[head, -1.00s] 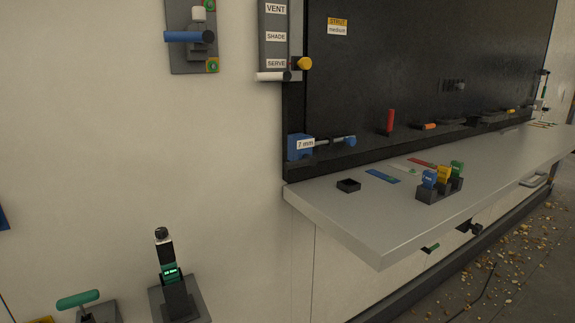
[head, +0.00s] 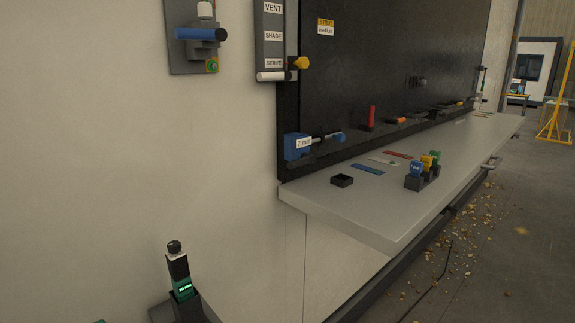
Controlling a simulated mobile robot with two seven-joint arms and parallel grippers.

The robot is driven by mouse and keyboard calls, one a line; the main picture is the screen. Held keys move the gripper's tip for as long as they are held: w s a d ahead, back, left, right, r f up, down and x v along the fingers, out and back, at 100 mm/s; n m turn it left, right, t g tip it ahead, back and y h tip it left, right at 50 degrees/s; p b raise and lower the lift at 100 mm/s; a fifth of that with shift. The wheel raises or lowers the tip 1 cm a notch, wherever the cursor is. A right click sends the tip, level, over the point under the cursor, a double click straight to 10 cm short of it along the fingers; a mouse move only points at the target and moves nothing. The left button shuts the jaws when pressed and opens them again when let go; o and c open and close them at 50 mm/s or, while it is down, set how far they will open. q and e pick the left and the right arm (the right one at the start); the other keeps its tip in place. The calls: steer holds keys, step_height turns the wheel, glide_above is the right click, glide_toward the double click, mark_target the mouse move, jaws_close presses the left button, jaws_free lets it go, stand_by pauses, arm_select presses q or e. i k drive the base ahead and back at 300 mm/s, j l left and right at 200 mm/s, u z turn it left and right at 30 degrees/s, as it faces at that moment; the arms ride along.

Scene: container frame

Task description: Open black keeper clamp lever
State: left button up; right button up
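I cannot single out a black keeper clamp lever for certain in the head view. A small dark fitting (head: 418,82) sits on the black panel (head: 370,50), too small to read as open or shut. A dark wall plate at the upper left carries a blue bar handle (head: 200,34) with a black end. A blue block (head: 297,147) labelled 7 mm, with a rod and blue tip, sits at the panel's lower left corner. Neither of my grippers is in view.
A grey shelf (head: 375,218) juts out below the panel, holding a small black tray (head: 342,180) and a rack of coloured pieces (head: 422,182). A device with a green display (head: 180,275) stands lower left. Debris (head: 465,260) litters the floor on the right.

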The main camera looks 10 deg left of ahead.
mark_target(307, 159)
steer(key=j, duration=0.5)
steer(key=k+j+z, duration=0.15)
steer(key=j, duration=0.3)
steer(key=k+j, duration=0.1)
steer(key=j, duration=0.4)
